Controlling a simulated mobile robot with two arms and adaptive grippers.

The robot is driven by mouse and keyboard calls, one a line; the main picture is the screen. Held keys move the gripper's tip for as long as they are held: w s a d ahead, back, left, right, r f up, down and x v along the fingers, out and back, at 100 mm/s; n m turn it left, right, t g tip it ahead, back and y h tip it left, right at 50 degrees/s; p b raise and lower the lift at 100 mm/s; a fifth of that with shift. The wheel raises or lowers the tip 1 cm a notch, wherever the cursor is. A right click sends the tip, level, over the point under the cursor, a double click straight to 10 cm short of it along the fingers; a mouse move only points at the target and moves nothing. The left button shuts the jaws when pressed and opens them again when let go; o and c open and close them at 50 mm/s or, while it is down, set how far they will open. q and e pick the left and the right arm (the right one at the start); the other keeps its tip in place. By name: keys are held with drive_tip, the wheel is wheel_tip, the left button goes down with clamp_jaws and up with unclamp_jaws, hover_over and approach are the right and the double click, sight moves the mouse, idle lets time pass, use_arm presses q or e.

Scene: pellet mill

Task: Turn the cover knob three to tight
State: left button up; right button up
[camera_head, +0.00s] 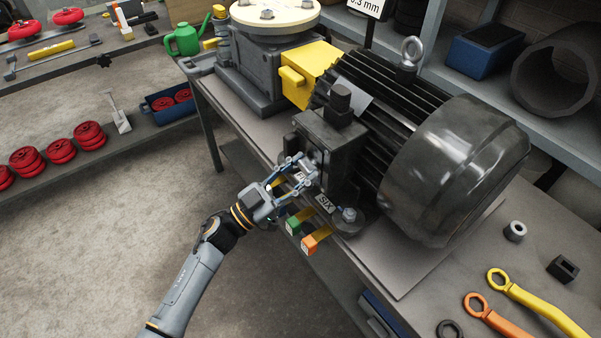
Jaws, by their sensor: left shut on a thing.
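The black motor (445,165) lies on the grey bench with a dark box (340,138) on its near left side. My left gripper (300,174) reaches in from the lower left and is at the front face of this box. Its fingers are shut on a small knob at the cover, which they mostly hide. I cannot read the knob's number or tell how tight it is. My right gripper is not in view.
Green and orange tags (309,242) hang at the bench edge just below my left gripper. A yellow wrench (540,303), an orange wrench (490,315) and small metal parts lie at right. Open floor is at left.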

use_arm(q)
drive_tip(key=m+g+b, duration=0.1)
drive_tip(key=m, duration=0.2)
drive_tip(key=m+g+h, duration=0.1)
drive_tip(key=m+g, duration=0.1)
drive_tip(key=m, duration=0.1)
drive_tip(key=shift+w+a+b, duration=0.1)
drive_tip(key=shift+w+b, duration=0.05)
drive_tip(key=shift+b, duration=0.2)
drive_tip(key=m+g+b, duration=0.1)
drive_tip(key=m+g, duration=0.1)
drive_tip(key=m, duration=0.3)
drive_tip(key=m+g, duration=0.1)
drive_tip(key=m, duration=0.1)
drive_tip(key=m+y, duration=0.1)
drive_tip(key=m, duration=0.1)
drive_tip(key=shift+a+r+g, duration=0.1)
drive_tip(key=shift+r+g, duration=0.1)
drive_tip(key=shift+g, duration=0.2)
drive_tip(key=shift+m+g+y, duration=0.3)
drive_tip(key=shift+m+y, duration=0.5)
drive_tip(key=shift+m, duration=1.6)
drive_tip(key=o, duration=1.2)
drive_tip(key=shift+c, duration=0.2)
drive_tip(key=shift+a, duration=0.1)
